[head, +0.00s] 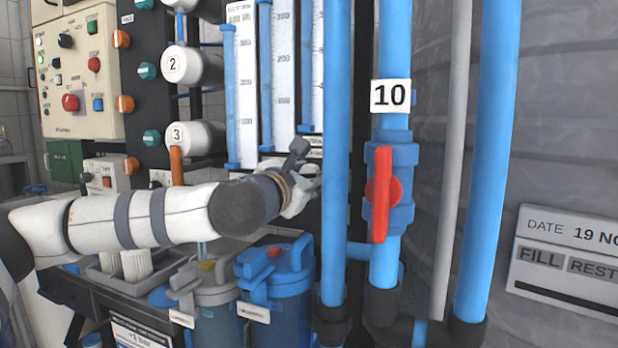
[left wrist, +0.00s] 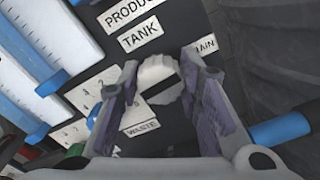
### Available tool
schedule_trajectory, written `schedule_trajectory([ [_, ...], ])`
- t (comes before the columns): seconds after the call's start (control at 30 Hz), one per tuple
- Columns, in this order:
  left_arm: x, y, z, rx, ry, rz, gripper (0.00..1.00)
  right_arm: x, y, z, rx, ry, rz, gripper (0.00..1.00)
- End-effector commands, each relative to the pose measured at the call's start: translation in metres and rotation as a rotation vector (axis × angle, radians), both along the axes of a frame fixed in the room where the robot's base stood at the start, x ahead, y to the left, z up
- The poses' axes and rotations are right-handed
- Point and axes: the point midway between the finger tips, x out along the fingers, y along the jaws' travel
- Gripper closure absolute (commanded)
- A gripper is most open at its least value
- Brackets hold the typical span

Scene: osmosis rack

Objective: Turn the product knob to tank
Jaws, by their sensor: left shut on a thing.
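The product knob (left wrist: 160,72) is a pale, scalloped round knob with a dark bar across its face. It shows in the left wrist view between the two fingers of my left gripper (left wrist: 168,80), which is shut on it. The black panel carries a PRODUCT label (left wrist: 131,12) and a TANK label (left wrist: 141,34) above the knob, a WASTE label (left wrist: 142,128) below it and a partly covered label ending in "AIN" to its right. The dark bar is slanted. In the head view my left gripper (head: 301,168) reaches the panel behind the blue pipe, and the knob is largely hidden there.
A blue pipe (head: 335,120) stands just right of the gripper. Beyond it is pipe 10 with a red valve handle (head: 381,194). Blue-edged flow tubes (head: 244,90) rise above the arm. Filter housings (head: 275,281) stand below it. A control box (head: 80,75) is at far left.

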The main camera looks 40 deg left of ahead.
Motion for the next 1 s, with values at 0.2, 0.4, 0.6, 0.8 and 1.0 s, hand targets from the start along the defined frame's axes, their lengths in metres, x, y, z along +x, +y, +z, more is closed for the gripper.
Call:
schedule_trajectory([
  [0.2, 0.000, 0.001, -0.003, -0.167, -0.040, 0.001, 0.96, -0.005, 0.000, -0.011, 0.000, 0.016, 0.000, 1.00],
  [0.4, 0.001, 0.001, -0.004, -0.353, -0.083, 0.002, 0.96, -0.010, 0.000, -0.021, 0.000, 0.031, 0.000, 1.00],
  [0.6, 0.001, 0.001, -0.004, -0.538, -0.128, 0.002, 0.96, -0.014, 0.000, -0.033, 0.000, 0.046, 0.000, 1.00],
  [0.8, 0.001, 0.001, -0.004, -0.723, -0.172, 0.001, 0.96, -0.019, 0.000, -0.045, 0.000, 0.062, 0.000, 1.00],
  [1.0, 0.001, 0.002, -0.004, -0.908, -0.217, 0.002, 0.96, -0.023, 0.000, -0.057, 0.001, 0.078, 0.000, 1.00],
])
